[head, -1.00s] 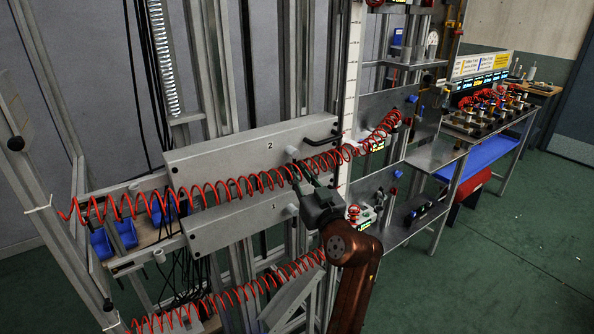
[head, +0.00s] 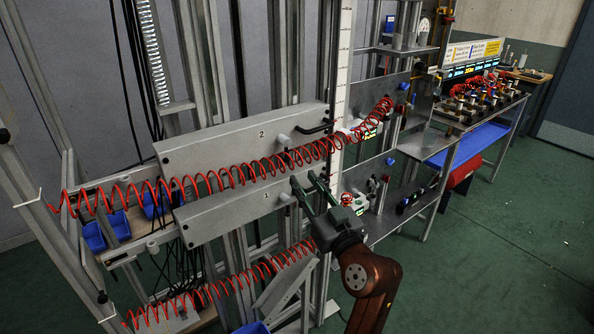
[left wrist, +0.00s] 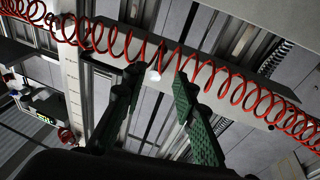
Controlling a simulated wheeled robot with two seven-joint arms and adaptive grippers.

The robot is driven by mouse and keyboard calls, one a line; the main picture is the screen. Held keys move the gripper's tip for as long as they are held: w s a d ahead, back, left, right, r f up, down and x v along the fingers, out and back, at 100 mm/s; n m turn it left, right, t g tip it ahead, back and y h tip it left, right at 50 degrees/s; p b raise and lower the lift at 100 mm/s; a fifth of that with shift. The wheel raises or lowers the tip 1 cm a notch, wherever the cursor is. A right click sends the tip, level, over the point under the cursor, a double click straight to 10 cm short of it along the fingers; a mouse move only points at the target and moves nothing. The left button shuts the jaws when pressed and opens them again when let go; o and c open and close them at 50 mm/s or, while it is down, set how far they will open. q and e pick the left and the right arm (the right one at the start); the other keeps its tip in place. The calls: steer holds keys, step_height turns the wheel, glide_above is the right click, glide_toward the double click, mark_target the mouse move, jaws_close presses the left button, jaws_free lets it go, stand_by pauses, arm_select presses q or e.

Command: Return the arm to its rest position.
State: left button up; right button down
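My left gripper (head: 305,181) is in front of the right end of the long grey box marked 1 (head: 230,208), below the box marked 2 (head: 225,143). Its two dark green fingers stand apart with nothing between them. In the left wrist view the gripper (left wrist: 157,80) also shows open, with a small pale knob (left wrist: 153,74) seen beyond the gap. Whether the fingers touch the knob cannot be told. My right gripper is not in view.
A red coiled hose (head: 215,183) runs across the front of the boxes, close above the gripper. A second red coil (head: 215,292) hangs lower. Blue bins (head: 118,226) sit at left. A metal shelf unit (head: 405,212) stands to the right. Green floor (head: 500,255) at right is clear.

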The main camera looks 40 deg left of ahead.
arm_select(q)
steer(key=shift+v, duration=1.05)
